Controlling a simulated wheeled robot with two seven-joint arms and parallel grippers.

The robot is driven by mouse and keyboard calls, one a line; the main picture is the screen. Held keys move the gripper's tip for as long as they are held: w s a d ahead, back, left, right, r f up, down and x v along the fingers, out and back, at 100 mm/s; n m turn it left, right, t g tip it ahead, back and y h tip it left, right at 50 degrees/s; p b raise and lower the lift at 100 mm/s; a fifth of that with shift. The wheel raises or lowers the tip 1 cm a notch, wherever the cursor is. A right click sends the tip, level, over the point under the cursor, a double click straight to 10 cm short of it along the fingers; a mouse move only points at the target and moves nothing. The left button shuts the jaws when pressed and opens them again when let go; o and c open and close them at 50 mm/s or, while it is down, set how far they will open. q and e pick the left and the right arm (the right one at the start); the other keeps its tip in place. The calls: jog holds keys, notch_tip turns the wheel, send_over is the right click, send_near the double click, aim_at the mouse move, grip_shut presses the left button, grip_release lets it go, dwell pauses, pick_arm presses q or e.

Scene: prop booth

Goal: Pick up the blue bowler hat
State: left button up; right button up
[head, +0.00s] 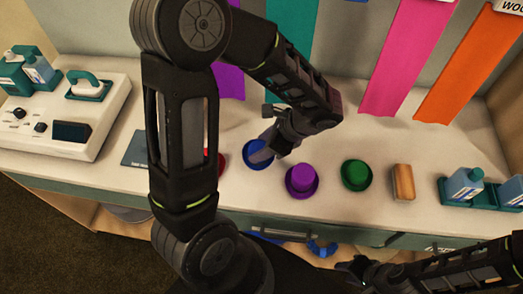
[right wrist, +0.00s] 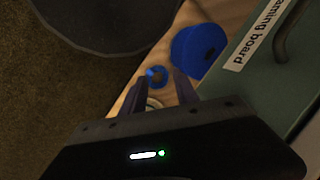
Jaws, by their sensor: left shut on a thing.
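The blue bowler hat (head: 249,157) is on the white counter in the head view, partly hidden by my left gripper (head: 262,152). My left gripper reaches down from above and is shut on the hat. I cannot tell whether the hat is clear of the counter. My right gripper (head: 358,268) is low at the counter's front in the head view. Its two fingers stand apart with nothing between them in the right wrist view (right wrist: 160,84).
A purple hat (head: 301,181) and a green hat (head: 356,175) stand to the right, then a brush-like block (head: 403,182). A red thing (head: 221,165) is mostly hidden behind my left arm. Bottles in a teal holder (head: 465,186) stand far right, a white steamer unit (head: 75,115) far left.

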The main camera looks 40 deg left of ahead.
pick_arm(q)
notch_tip(320, 180, up, 7)
jog(key=shift+c, duration=0.2)
dwell(0.8)
jog(key=w+d+f+n+g, duration=0.1)
jog(key=w+d+f+n, duration=0.1)
jog(key=w+d, duration=0.7)
jog(key=w+n, duration=0.1)
jog(key=w, duration=0.2)
jog(key=shift+w+d+f+n+g+h, duration=0.2)
jog(key=shift+w+f+n+g+h, duration=0.1)
jog(key=shift+w+f+g+h, duration=0.1)
jog(key=shift+s, duration=0.1)
dwell(0.6)
